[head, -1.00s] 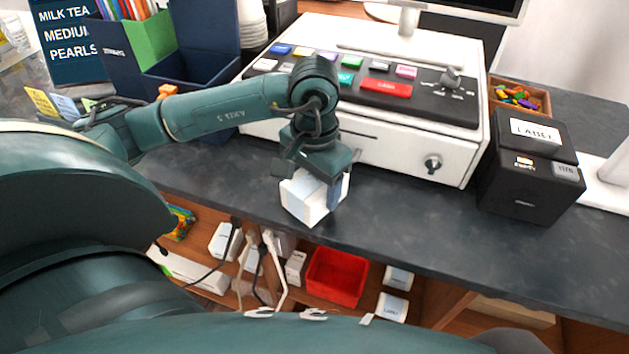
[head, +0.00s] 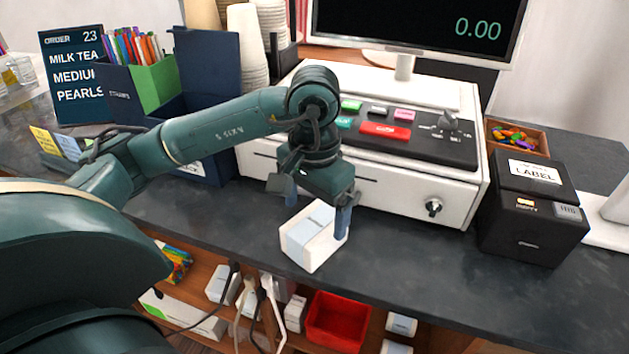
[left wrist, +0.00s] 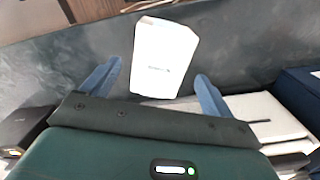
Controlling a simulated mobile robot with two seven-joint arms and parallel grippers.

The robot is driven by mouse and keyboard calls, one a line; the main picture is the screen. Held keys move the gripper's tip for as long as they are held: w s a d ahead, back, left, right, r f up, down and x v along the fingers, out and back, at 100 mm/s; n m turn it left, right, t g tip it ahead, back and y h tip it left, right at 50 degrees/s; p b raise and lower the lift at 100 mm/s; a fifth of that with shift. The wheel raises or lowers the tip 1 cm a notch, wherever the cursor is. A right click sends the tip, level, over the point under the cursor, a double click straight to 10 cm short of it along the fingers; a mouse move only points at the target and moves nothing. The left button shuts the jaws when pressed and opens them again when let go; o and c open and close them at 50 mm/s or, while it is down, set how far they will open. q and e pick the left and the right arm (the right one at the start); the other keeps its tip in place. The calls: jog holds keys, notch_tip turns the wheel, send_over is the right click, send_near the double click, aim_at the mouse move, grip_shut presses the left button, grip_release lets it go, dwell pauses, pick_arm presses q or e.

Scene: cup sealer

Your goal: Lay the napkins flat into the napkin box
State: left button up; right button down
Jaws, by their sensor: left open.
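A white block-shaped pack with a light blue band (head: 302,238), which looks like the napkins, sits near the counter's front edge in the head view. Its white face with small print (left wrist: 163,62) shows in the left wrist view. My left gripper (head: 316,206) is open just above and behind the pack, its blue fingers spread to either side; I cannot tell whether they touch it. A navy box with a raised lid (head: 207,75), possibly the napkin box, stands at the back left, partly hidden by my left arm. My right gripper is not in view.
A white cash register (head: 385,195) stands right behind the gripper. A black label printer (head: 527,225) is at the right, with a wooden tray (head: 517,136) behind it. A shelf below holds a red bin (head: 337,322). The counter right of the pack is clear.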

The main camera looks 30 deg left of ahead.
aim_at(314, 223)
pick_arm(q)
notch_tip(314, 223, up, 6)
jog(key=shift+f, duration=0.25)
jog(key=shift+r, duration=0.85)
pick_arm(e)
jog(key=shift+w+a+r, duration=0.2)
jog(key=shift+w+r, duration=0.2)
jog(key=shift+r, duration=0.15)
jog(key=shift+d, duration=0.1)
pick_arm(q)
jog(key=shift+f, duration=0.1)
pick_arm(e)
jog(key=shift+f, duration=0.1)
